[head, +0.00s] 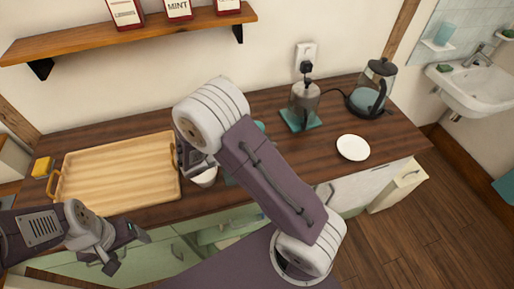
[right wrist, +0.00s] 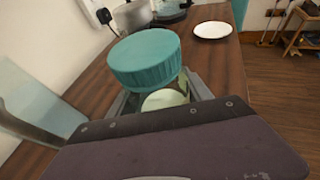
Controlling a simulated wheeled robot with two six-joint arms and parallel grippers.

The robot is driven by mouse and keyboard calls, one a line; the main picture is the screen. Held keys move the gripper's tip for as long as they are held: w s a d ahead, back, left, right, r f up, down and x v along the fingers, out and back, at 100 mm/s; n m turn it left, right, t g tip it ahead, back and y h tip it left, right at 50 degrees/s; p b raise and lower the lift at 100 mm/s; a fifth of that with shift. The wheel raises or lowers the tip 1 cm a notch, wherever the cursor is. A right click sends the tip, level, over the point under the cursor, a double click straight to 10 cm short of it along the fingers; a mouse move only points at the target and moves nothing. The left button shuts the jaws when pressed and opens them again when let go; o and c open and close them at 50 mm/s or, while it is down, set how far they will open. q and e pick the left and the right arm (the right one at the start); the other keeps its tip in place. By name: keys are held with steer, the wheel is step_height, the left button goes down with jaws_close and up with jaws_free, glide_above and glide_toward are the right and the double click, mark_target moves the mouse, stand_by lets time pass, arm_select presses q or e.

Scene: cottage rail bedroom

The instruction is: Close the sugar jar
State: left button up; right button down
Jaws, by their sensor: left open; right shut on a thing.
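A round teal lid (right wrist: 145,62) with a ribbed side fills the middle of the right wrist view. My right gripper (right wrist: 160,96) has its fingers on either side of the lid's near lower edge and is shut on it. A pale round thing (right wrist: 165,101) shows between the fingers, below the lid; I cannot tell if it is the sugar jar. In the head view a small white vessel (head: 205,179) stands partly hidden beside my right arm, and a bit of teal (head: 260,126) peeks out behind that arm. My left gripper (head: 124,249) is open and empty, in front of the counter.
A wooden tray (head: 118,205) lies on the counter at left, with a yellow block (head: 41,167) by it. A metal pot (head: 304,98), a kettle (head: 373,88) and a white plate (head: 353,148) stand at right. A shelf (head: 140,37) hangs above.

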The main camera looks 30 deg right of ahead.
steer(key=shift+w+a+f, duration=0.25)
steer(key=shift+w+f, duration=0.2)
steer(key=shift+w, duration=0.25)
step_height(320, 180, down, 3)
steer(key=shift+s+f, duration=0.1)
steer(key=shift+f, duration=0.4)
